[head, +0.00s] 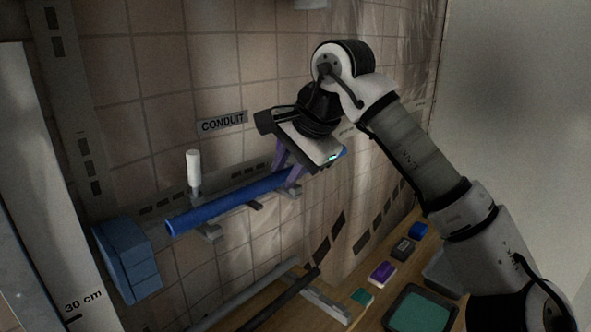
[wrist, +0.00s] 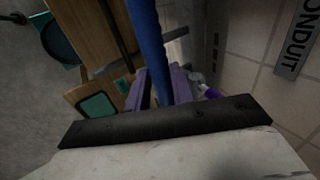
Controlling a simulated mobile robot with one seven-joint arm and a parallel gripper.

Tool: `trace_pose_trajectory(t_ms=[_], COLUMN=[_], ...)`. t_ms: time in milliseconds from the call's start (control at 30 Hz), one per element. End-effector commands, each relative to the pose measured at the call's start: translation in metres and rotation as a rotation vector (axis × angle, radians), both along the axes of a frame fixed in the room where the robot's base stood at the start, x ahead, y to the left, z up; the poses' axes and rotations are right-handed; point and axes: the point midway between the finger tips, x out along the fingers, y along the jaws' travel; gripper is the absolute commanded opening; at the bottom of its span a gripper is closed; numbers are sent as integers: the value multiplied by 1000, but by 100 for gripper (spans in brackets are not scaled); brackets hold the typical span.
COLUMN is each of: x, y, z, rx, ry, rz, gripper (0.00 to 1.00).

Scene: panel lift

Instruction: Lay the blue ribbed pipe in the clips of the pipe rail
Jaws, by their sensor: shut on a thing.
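The blue ribbed pipe (head: 225,201) runs along the wall in the head view, its near end at the lower left and its far part behind my gripper. My gripper (head: 288,178) has purple fingers and is shut on the pipe toward its far part. The pipe rail (head: 160,208) is a grey strip on the tiled wall under the CONDUIT sign. Grey clips (head: 209,233) show just below the pipe; I cannot tell whether the pipe is seated in them. In the wrist view the pipe (wrist: 150,45) passes between the purple fingers (wrist: 160,88).
A blue box-shaped fitting (head: 128,262) is on the wall near the pipe's near end. A white cylinder (head: 194,168) stands upright behind the pipe. Below are a dark bar (head: 283,300), a green-lined tray (head: 420,308) and several small coloured boxes (head: 381,272) on a wooden surface.

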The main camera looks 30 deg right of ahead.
Motion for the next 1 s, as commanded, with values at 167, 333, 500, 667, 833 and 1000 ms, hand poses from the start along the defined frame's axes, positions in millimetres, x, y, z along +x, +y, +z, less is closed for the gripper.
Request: trace_pose_trajectory(t_ms=[167, 333, 500, 667, 833, 1000], x=[12, 23, 34, 43, 52, 56], y=[5, 9, 13, 16, 20, 21], z=[-2, -3, -5, -11, -19, -30], rx=[-1, 0, -1, 0, 1, 0], ry=[1, 0, 1, 1, 0, 0], rz=[2, 1, 1, 1, 1, 0], gripper=[0, 0, 0, 0, 0, 0])
